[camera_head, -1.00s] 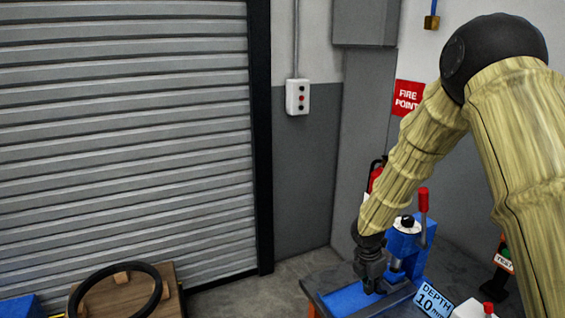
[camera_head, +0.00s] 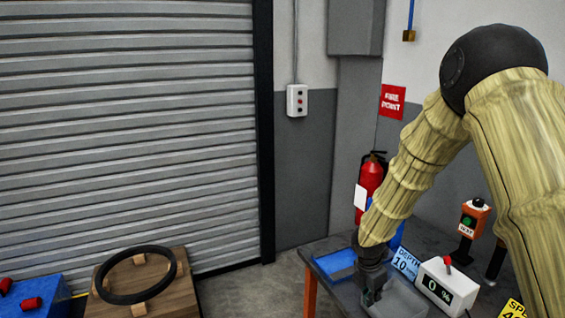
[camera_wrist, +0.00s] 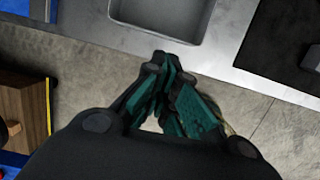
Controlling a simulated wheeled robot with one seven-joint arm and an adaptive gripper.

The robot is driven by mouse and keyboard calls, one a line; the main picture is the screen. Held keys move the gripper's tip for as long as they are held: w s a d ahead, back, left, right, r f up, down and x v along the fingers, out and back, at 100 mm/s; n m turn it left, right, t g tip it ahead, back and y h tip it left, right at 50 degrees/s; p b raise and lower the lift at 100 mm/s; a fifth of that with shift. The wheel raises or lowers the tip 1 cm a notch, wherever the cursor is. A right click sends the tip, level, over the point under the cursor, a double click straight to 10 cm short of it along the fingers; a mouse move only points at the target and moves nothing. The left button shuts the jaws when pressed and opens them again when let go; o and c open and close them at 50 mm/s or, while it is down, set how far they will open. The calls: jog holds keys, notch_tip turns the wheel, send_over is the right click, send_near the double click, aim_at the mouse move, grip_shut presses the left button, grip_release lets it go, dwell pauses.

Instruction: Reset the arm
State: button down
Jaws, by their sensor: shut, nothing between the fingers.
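My gripper (camera_head: 372,290) hangs at the end of my arm, pointing down by the left front part of the workbench (camera_head: 335,282). Its fingers are shut and hold nothing. In the wrist view my gripper (camera_wrist: 165,72) shows closed fingertips over the bench's front edge, with bare floor below. The blue machine (camera_head: 398,238) is mostly hidden behind my arm; its blue tray (camera_head: 336,262) shows to the left of my gripper. A grey bin (camera_head: 408,300) lies just right of my gripper.
A white counter box (camera_head: 447,284) and a "DEPTH 10" sign (camera_head: 406,263) stand on the bench. An orange test post (camera_head: 472,222) and a red fire extinguisher (camera_head: 369,185) are behind. A wooden crate (camera_head: 170,292) with a black ring (camera_head: 137,300) stands left; floor lies between.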

jog(key=s+a+f+m+g+y+b, duration=0.1)
jog(key=s+a+f+m+y+b, duration=0.15)
jog(key=s+f+m, duration=0.65)
jog(key=s+a+f+m+y+b, duration=0.15)
jog(key=s+a+f, duration=0.25)
jog(key=s+f, duration=1.1)
jog(key=s+d+f+m+b, duration=0.1)
jog(key=s+f+m, duration=0.3)
jog(key=s, duration=0.6)
jog(key=s+d+f+m+h+b, duration=0.1)
jog(key=s+d+f+m+b, duration=0.1)
jog(key=s+f+m, duration=0.3)
jog(key=s+m+b, duration=0.1)
jog(key=s+m, duration=0.3)
jog(key=s, duration=0.1)
jog(key=shift+f+h, duration=0.15)
jog(key=shift+h, duration=0.15)
